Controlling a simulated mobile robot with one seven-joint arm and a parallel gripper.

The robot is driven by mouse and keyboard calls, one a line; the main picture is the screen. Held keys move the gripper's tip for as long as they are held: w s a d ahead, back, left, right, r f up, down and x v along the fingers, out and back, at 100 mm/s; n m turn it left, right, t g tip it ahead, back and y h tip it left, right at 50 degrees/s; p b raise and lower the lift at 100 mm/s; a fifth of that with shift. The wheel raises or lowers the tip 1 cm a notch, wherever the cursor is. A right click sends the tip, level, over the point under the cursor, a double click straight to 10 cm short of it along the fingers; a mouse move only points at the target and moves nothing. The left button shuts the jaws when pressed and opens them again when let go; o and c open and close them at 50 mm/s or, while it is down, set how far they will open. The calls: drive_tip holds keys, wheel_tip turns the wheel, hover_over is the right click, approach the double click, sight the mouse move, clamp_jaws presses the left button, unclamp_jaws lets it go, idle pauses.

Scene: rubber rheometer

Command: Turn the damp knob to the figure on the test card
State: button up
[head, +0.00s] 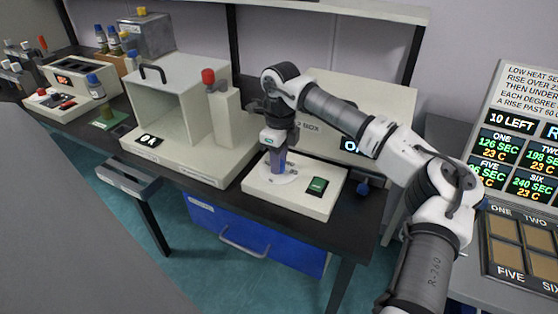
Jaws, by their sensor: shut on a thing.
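My gripper (277,168) points straight down over the white dial disc (288,178) on the cream control box at the front right of the bench. It is shut on what appears to be the damp knob, at the middle of the disc. The fingers hide most of the knob, and I cannot read its setting or any figures round it. I cannot make out a test card. A board (524,85) at the right carries printed text about heat and rise, cut off by the picture edge.
Left of the dial stands a cream open-fronted machine (178,92) with a red-topped post (208,77). Bottles and small devices crowd the far left. A readout panel (521,160) and a numbered tray (528,262) are at right. A blue drawer (258,240) is below the bench.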

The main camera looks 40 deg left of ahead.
sight(282, 162)
drive_tip(key=m+b, duration=0.1)
drive_tip(key=m, duration=0.4)
drive_tip(key=shift+m, duration=0.3)
drive_tip(key=shift+r+m+b, duration=0.1)
drive_tip(key=shift+m+b, duration=0.6)
drive_tip(key=shift+m, duration=1.6)
drive_tip(key=o, duration=1)
drive_tip(key=shift+y, duration=0.3)
drive_tip(key=shift+c, duration=0.2)
wheel_tip(282, 162, up, 14)
drive_tip(key=shift+w+d, duration=0.25)
drive_tip(key=shift+s+f, duration=0.1)
drive_tip(key=shift+f, duration=0.1)
